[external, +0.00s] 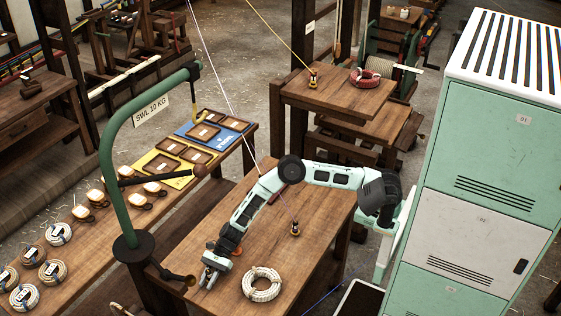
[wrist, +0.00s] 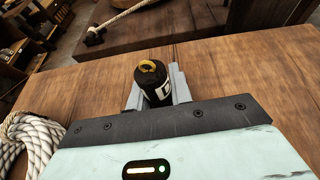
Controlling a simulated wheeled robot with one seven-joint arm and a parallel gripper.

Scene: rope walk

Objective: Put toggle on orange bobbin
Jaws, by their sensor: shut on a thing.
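My gripper (external: 207,278) is low over the near left part of the wooden table in the external view. In the wrist view my gripper (wrist: 158,88) is shut on a black cylinder (wrist: 152,87) with a white label and a yellow-orange ring on top. I cannot tell whether this is the toggle, or whether it touches the table. A small orange piece (external: 237,251) shows beside my wrist, mostly hidden by it; I cannot tell whether it is the orange bobbin.
A white rope coil (external: 262,284) lies right of my gripper; it also shows in the wrist view (wrist: 30,143). A small black-and-yellow piece (external: 295,229) stands mid-table under a thin line. A green crane post (external: 110,190) rises at the left. Table right of the coil is clear.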

